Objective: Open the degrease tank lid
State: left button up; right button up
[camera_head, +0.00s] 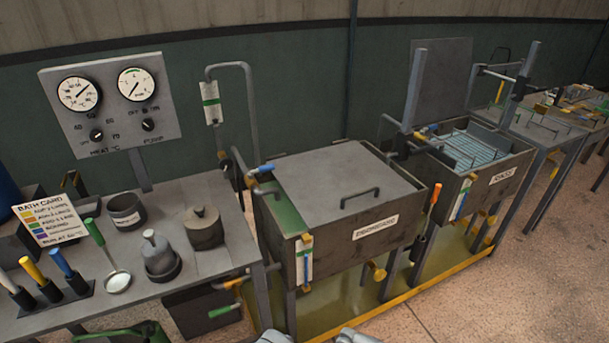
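The degrease tank (340,258) is a grey metal box on legs near the middle, with a label reading DEGREASE on its front wall. Its lid (325,175) is a flat grey plate that lies down over the tank top. A bar handle (360,198) stands on the lid toward its front right. A green strip (284,211) shows along the left of the lid; I cannot tell whether it is an opening. Neither gripper can be made out. Only small pale shapes show at the bottom edge, too cut off to identify.
The rinse tank (491,187) stands to the right, its lid (441,82) upright and a wire rack (466,148) inside. A bench (215,262) with pots, a ladle and coloured-handled tools is at left, below a gauge panel (112,105). A yellow-edged tray (425,283) lies below the tanks.

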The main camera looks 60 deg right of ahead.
aim_at(326, 185)
jog(key=z, duration=2.1)
